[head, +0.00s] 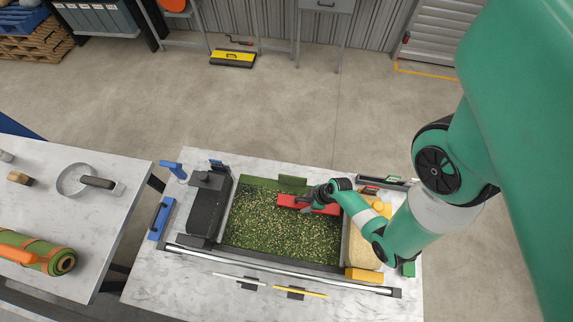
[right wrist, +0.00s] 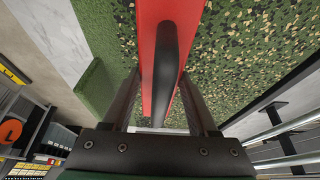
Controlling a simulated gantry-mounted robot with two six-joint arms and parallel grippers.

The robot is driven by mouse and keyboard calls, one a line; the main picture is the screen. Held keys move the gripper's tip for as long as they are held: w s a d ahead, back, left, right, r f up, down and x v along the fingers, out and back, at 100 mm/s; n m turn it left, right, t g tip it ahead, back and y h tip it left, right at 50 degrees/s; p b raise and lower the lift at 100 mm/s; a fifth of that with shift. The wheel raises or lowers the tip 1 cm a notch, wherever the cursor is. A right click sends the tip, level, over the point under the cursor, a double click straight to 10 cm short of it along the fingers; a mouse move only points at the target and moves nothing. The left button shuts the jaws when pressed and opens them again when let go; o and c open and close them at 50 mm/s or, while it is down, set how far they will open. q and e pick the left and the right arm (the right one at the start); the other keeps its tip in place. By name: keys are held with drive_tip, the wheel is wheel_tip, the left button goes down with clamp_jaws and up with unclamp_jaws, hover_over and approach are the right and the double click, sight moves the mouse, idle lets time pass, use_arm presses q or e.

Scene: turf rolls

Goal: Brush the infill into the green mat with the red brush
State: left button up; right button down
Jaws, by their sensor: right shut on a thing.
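The green mat (head: 285,235) lies on the marble-topped table, with tan and dark infill grains scattered over most of it. The grains also show on the mat in the right wrist view (right wrist: 245,45). The red brush (head: 310,204) is at the mat's far right part. My right gripper (head: 311,198) is shut on the brush's black handle (right wrist: 172,60), which stands between its two fingers in the right wrist view. I cannot tell whether the bristles touch the mat. My left gripper is not in view.
A black block-shaped tool (head: 209,205) stands left of the mat, and a tray of tan grains (head: 363,245) stands right. A metal bar (head: 280,271) runs along the near side. A yellow block (head: 364,275) sits at the near right. A green turf roll (head: 45,258) lies on the left table.

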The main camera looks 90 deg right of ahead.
drive_tip(key=w+b, duration=0.1)
drive_tip(key=w, duration=0.4)
drive_tip(key=w+d+b, duration=0.1)
drive_tip(key=w, duration=0.4)
drive_tip(key=w+b, duration=0.1)
drive_tip(key=w, duration=0.4)
drive_tip(key=shift+w+d, duration=0.4)
drive_tip(key=shift+s+a+r+p, duration=0.1)
drive_tip(key=shift+s+p, duration=0.3)
drive_tip(key=shift+s, duration=0.1)
drive_tip(key=shift+s+a+p, duration=0.15)
drive_tip(key=shift+s+p, duration=0.25)
drive_tip(key=shift+s, duration=0.75)
